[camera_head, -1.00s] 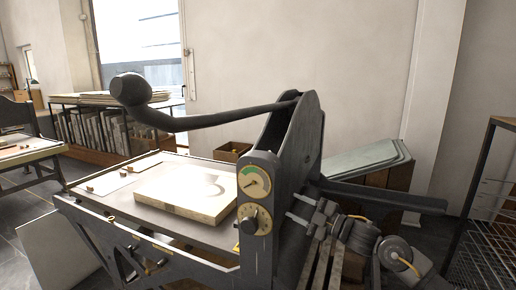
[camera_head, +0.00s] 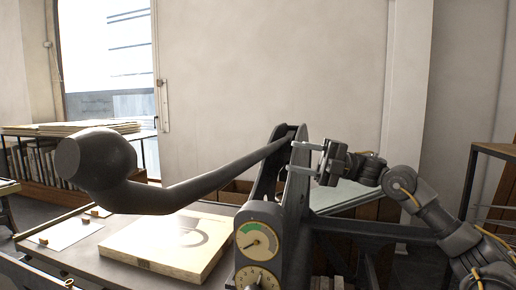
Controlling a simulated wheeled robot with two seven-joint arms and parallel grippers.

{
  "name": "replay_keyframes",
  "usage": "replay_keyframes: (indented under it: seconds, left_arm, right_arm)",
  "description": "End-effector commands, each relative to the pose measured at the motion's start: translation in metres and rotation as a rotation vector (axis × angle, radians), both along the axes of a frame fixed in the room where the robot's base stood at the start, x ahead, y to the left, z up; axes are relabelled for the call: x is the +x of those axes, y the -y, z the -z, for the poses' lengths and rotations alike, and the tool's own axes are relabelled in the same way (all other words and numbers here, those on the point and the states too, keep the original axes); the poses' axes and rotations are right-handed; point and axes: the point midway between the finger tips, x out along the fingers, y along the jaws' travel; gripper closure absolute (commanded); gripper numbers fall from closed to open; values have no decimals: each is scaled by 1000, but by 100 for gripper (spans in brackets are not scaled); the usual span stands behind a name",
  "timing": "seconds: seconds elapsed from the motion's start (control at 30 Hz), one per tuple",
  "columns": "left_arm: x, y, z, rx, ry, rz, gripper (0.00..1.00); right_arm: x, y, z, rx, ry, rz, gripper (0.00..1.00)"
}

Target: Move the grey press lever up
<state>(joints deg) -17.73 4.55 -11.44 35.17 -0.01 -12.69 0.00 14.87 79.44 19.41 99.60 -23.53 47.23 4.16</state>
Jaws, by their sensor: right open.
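The grey press lever (camera_head: 215,180) runs from the top of the press's upright frame (camera_head: 292,215) out to the left. It ends in a thick rounded knob (camera_head: 100,165) close to the camera, hanging above the press bed. My right gripper (camera_head: 302,157) is open and empty. Its fingers point left, at the top right side of the press frame near the lever's pivot end, away from the knob. I cannot tell whether the fingers touch the frame. My left gripper is not in view.
A pale lithography stone (camera_head: 165,245) lies on the press bed (camera_head: 85,262) below the lever. A gauge (camera_head: 257,240) and a dial (camera_head: 256,278) face me on the frame. A dark bar sticks out right of the frame. A rack (camera_head: 490,150) stands at the far right.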

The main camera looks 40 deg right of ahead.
Motion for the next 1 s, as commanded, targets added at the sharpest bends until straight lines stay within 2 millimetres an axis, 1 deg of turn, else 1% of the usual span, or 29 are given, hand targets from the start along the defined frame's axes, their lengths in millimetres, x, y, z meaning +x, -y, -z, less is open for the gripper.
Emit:
replay_keyframes:
  seconds: [0.03,0.07,0.17,0.27,0.4,0.5,0.7,0.83,1.0]
  left_arm:
    - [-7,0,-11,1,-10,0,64]
    - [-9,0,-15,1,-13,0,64]
    - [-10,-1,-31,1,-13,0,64]
    - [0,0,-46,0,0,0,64]
    - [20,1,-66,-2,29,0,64]
    - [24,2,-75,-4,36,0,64]
    - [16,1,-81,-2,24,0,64]
    - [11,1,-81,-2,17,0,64]
    - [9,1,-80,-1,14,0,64]
  right_arm:
    - [3,-6,-8,-1,1,-2,56]
    - [5,-9,-10,0,2,-3,56]
    - [13,-23,-16,2,3,-3,56]
    - [21,-36,-19,2,3,-2,56]
    - [34,-56,-23,5,2,0,56]
    - [41,-68,-24,5,2,1,56]
    - [50,-80,-22,2,-1,3,56]
    - [51,-82,-21,1,-1,4,56]
    - [51,-82,-20,1,-1,4,56]
